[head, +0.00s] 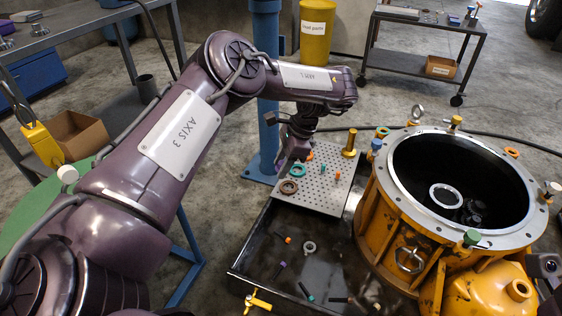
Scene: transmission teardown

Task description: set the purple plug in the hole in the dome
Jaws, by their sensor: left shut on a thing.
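My left gripper (294,151) is above the back left of the perforated plate, pointing down. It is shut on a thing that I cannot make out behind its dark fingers. I cannot pick out the purple plug with certainty. The yellow dome (482,291) is at the lower right, at the front of the big yellow housing (385,228). A round raised opening (518,289) shows on the dome. My left gripper is well to the left of the dome and apart from it. My right gripper is not seen.
The perforated plate (325,188) holds a teal ring (298,170), a brown ring (289,187) and a brass post (350,143). The dark tray (262,252) in front holds several loose bolts. Colored plugs stand around the housing's rim. A blue column (266,80) rises behind my left arm.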

